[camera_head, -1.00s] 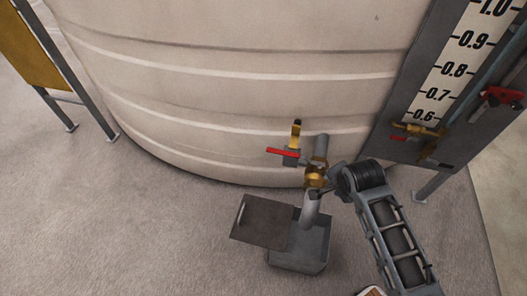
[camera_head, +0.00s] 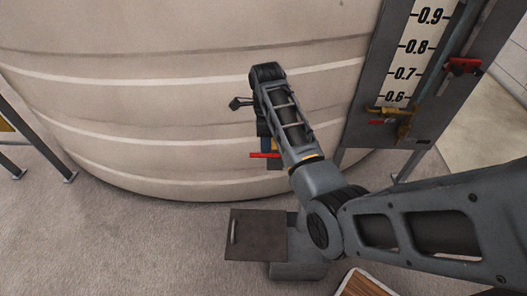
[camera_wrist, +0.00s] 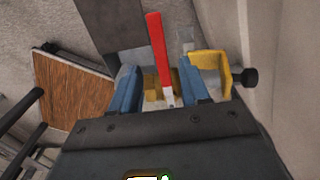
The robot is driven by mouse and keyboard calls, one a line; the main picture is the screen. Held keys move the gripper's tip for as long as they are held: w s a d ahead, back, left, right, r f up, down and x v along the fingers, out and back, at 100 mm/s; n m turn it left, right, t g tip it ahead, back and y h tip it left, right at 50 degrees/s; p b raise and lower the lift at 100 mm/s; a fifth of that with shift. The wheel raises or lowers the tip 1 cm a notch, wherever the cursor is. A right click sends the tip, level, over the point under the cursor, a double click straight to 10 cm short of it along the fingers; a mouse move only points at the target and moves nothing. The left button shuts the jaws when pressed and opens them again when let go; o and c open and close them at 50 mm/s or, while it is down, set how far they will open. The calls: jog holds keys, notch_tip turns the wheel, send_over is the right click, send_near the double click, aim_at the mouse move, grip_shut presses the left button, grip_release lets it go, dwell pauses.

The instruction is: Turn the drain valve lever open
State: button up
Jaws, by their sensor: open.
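The red drain valve lever (camera_head: 264,155) sticks out to the left low on the tank's front in the head view. My arm hides most of the valve behind it. My gripper (camera_head: 268,143) is at the valve, pointing down. In the wrist view the red lever (camera_wrist: 158,48) runs between the two blue fingers of my open gripper (camera_wrist: 160,82), with space on both sides. Brass-yellow valve parts (camera_wrist: 210,65) show beyond and beside the right finger. I cannot tell whether any finger touches the lever or the valve.
The large beige tank (camera_head: 180,100) fills the back. A grey drain box (camera_head: 298,270) with a dark flap (camera_head: 257,235) stands on the floor below. A level gauge board (camera_head: 405,70) with other red-handled valves is at the right.

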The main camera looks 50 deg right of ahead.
aim_at(266, 155)
notch_tip(266, 155, down, 5)
jog(key=shift+r+b, duration=0.1)
jog(key=shift+b, duration=0.35)
grip_shut()
dwell(0.5)
